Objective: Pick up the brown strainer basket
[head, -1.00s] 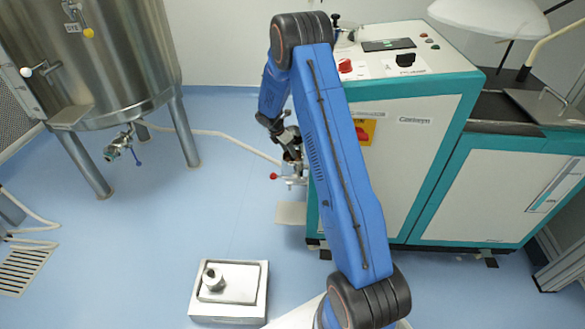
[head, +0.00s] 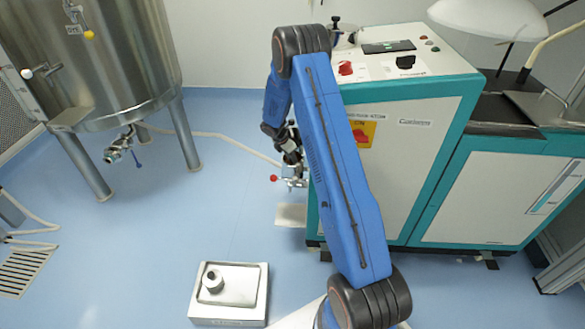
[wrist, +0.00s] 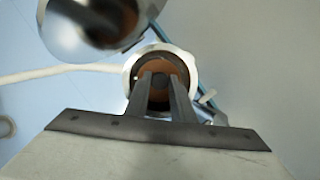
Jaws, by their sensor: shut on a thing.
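The brown strainer basket (wrist: 159,63) shows in the wrist view as a brown-orange round shape inside a bright metal ring (wrist: 188,60). My gripper (wrist: 160,80) has both fingers reaching into this ring, and it is shut on the basket; the fingers hide part of it. In the head view my gripper (head: 291,160) is beside the metal fitting with a red knob (head: 274,178), close to the left side of the white and teal machine. The basket cannot be made out there, partly because my blue arm crosses in front.
A shiny metal cylinder with a dark brown inside (wrist: 85,28) fills the wrist view's upper left. The white and teal machine (head: 400,165) stands right of my gripper. A steel tank (head: 95,60) stands at left. A metal platform (head: 235,310) is on the floor; blue floor left of it is free.

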